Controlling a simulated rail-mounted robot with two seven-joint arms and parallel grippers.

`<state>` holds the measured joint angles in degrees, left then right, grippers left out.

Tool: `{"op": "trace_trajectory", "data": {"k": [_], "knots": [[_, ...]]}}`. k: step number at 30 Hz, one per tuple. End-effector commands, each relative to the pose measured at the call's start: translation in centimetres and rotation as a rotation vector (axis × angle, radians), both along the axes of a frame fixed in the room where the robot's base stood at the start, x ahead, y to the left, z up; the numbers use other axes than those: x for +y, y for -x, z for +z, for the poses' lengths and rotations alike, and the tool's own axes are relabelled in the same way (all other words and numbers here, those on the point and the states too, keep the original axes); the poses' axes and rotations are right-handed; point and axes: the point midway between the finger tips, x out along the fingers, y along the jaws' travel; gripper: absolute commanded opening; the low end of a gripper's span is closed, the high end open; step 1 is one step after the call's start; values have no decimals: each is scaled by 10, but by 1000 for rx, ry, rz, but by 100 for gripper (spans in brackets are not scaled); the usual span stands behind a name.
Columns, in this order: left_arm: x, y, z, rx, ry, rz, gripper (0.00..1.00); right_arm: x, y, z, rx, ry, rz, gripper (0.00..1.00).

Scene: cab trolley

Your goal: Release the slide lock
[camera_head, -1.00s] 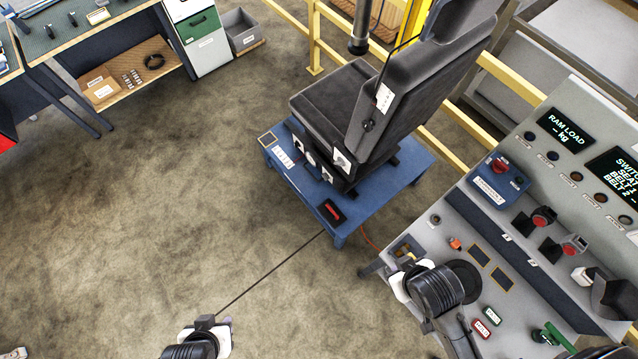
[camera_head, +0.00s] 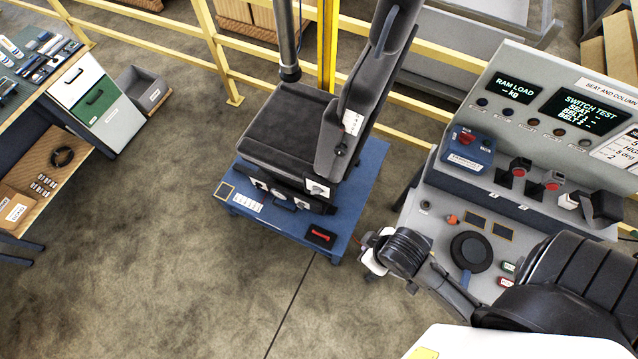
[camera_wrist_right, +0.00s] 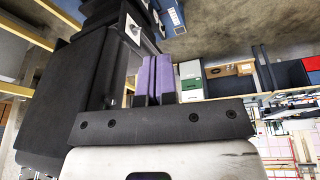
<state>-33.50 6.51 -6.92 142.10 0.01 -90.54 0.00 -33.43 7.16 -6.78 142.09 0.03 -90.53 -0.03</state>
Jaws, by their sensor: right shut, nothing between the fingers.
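The black seat (camera_head: 290,130) stands on a blue platform (camera_head: 245,212). Its dark base (camera_head: 285,190) carries a dark curved handle (camera_head: 284,204) and white plates with black marks, one at the base's right (camera_head: 317,188). I cannot tell which part is the slide lock. My right gripper (camera_head: 374,250) is right of the platform's near corner, beside the console and apart from the seat. In the right wrist view its purple fingers (camera_wrist_right: 156,78) are shut and empty, with the seat (camera_wrist_right: 75,95) beside them on the left. My left gripper is out of view.
A grey console (camera_head: 440,220) with switches and screens stands right. A black box with a red bar (camera_head: 320,236) lies on the platform's near corner. Yellow rails (camera_head: 130,48) run behind. A workbench (camera_head: 40,80) is left. The floor in front is open.

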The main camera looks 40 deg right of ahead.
Motion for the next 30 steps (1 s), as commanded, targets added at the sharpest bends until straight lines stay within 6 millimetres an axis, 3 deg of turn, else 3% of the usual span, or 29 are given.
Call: {"op": "trace_trajectory", "data": {"k": [4, 8, 15, 30], "knots": [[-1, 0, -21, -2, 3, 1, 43, -1, -5, -25, 2, 1, 7, 0], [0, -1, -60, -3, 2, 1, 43, -5, -13, -74, 16, 5, 23, 0], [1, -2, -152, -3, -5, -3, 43, -17, -36, -189, 52, 9, 69, 0], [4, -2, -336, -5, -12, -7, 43, -48, -86, -414, 117, -14, 150, 0]]}}
